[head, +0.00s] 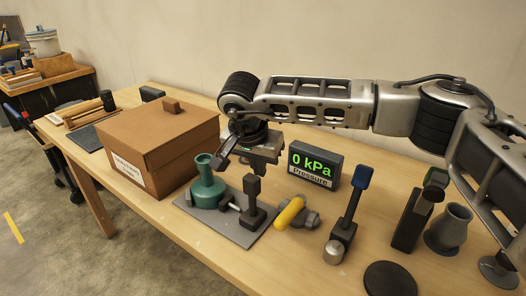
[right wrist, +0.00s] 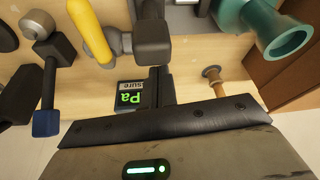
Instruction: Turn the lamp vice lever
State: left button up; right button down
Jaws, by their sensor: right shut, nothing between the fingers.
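A grey plate (head: 212,230) on the bench bears a green flared body (head: 207,188) and a dark upright post with a block top (head: 253,200). A short rod (head: 229,204) shows low between them. I cannot tell for certain which part is the lamp vice lever. The green body also shows at the top right of the right wrist view (right wrist: 265,25). My right gripper (head: 222,158) is above and behind the plate, its dark fingers shut and empty. In the right wrist view its fingers (right wrist: 161,86) show in front of the display. My left gripper is not in view.
A brown box (head: 145,140) stands left of the plate. A pressure display (head: 314,165) reading 0 kPa stands behind. A yellow-handled valve (head: 292,212) and a blue-tipped lever (head: 355,200) are to the right. Dark and grey parts and a black disc (head: 390,279) crowd the right side.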

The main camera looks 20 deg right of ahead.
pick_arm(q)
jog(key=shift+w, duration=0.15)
pick_arm(e)
jog(key=shift+s+a, duration=0.2)
jog(key=shift+s, duration=0.1)
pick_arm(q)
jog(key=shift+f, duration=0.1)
pick_arm(e)
jog(key=shift+a, duration=0.15)
